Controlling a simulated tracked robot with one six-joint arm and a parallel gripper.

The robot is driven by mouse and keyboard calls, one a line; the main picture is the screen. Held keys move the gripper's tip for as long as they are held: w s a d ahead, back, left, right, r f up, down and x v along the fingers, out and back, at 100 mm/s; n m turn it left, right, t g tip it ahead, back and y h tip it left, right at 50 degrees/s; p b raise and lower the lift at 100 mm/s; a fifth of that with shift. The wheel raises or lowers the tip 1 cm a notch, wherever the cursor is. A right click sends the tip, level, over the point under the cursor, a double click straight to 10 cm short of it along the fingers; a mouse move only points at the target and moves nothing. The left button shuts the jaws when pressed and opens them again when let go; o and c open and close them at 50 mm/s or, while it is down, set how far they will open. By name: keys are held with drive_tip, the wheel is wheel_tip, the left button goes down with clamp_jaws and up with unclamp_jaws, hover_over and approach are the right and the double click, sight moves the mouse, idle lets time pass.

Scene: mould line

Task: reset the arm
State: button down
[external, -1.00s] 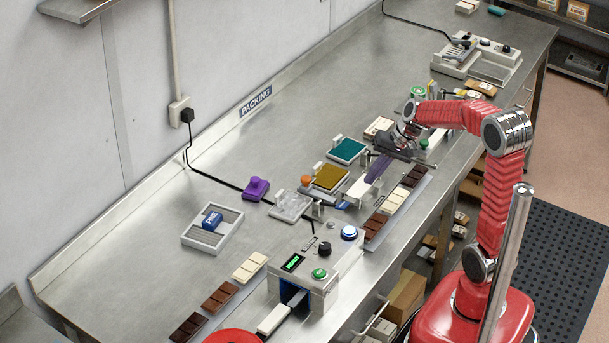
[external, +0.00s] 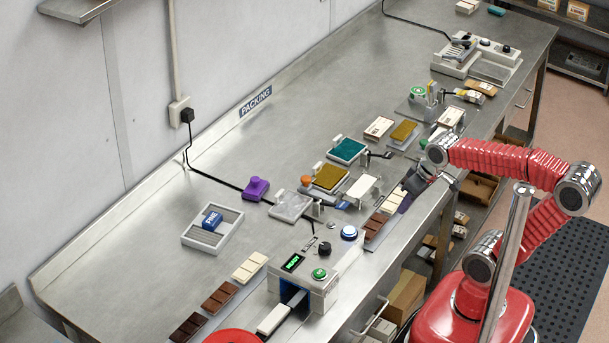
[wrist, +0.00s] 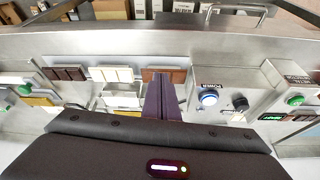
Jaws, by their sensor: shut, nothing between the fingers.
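My gripper (external: 406,203) is at the front edge of the steel bench, over the right end of the row of chocolate bars. In the wrist view its purple fingers (wrist: 160,100) are together with nothing between them. The fingertips lie in front of a brown bar (wrist: 180,75) in that view. My red arm reaches in from the right, its elbow bent out over the floor side. Part of the bar row is hidden behind my gripper.
A machine with a green READY display (external: 293,263) stands at the front, near a blue lit button (external: 349,232). The bench's back left is clear.

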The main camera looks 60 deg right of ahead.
drive_tip(key=shift+n+t, duration=0.6)
drive_tip(key=shift+n, duration=0.2)
drive_tip(key=a+r, duration=0.1)
drive_tip(key=s+a+r, duration=0.1)
drive_tip(key=a, duration=0.1)
drive_tip(key=shift+s+a+r, duration=0.15)
drive_tip(key=shift+a+r, duration=0.1)
drive_tip(key=c, duration=2.5)
unclamp_jaws()
drive_tip(key=shift+c, duration=0.2)
